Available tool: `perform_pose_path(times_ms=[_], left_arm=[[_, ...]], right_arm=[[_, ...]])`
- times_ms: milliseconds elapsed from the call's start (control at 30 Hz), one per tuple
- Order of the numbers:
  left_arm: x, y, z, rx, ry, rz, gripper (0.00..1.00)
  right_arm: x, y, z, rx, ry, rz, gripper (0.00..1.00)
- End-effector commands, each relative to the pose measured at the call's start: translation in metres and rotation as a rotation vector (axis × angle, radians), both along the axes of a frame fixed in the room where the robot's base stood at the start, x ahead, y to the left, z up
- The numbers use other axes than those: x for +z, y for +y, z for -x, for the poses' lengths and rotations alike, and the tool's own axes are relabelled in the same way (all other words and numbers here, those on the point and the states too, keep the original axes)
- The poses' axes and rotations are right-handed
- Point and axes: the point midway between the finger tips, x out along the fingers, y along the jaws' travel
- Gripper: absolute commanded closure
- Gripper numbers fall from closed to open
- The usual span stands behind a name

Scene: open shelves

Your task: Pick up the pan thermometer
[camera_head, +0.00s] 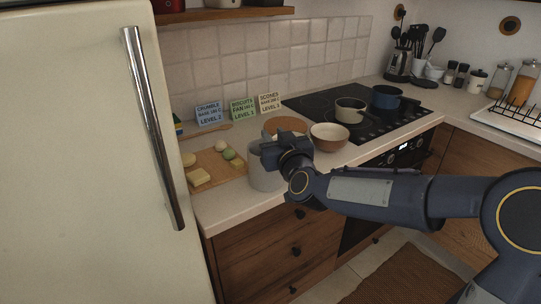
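I cannot make out a pan thermometer; it may be hidden or too small to tell. My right gripper (283,142) reaches in from the right over the counter. It is at the upper edge of a light grey pot-like container (262,173) and covers part of it. Its fingertips are dark and partly hidden by the wrist, so I cannot tell whether they are open or hold anything. My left gripper is not in view.
A brown bowl (329,137) stands right of the gripper. A board with food pieces (207,172) lies left of the container. Recipe cards (243,108) lean at the wall. A cream pan (350,110) and blue pot (386,97) stand on the hob. A fridge (80,160) bounds the left.

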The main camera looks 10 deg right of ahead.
Motion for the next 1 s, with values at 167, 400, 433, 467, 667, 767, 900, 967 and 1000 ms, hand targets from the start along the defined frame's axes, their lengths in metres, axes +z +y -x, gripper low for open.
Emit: perform_pose_path(times_ms=[167, 400, 433, 467, 667, 767, 900, 967, 1000], left_arm=[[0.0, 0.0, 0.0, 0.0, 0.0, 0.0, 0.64], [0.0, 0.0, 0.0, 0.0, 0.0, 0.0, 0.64], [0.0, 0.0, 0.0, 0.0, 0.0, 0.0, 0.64], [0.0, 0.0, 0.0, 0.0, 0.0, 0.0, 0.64], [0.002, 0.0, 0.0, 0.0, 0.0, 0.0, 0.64], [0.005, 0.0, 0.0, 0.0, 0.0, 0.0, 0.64], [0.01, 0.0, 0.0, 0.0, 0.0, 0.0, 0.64], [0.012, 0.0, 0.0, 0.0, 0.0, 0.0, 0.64], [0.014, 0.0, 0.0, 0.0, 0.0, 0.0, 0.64]], right_arm=[[0.0, 0.0, 0.0, 0.0, 0.0, 0.0, 0.97], [0.0, 0.0, 0.0, 0.0, 0.0, 0.0, 1.0], [0.0, 0.0, 0.0, 0.0, 0.0, 0.0, 1.0], [0.0, 0.0, 0.0, 0.0, 0.0, 0.0, 1.0], [0.006, 0.0, 0.0, -0.001, -0.001, -0.001, 1.0], [0.016, 0.0, 0.0, 0.0, -0.001, 0.001, 1.0], [0.038, 0.0, 0.002, 0.0, -0.005, 0.0, 1.0], [0.048, -0.001, 0.011, 0.0, -0.005, 0.001, 1.0], [0.055, -0.002, 0.017, -0.001, -0.006, 0.001, 1.0]])
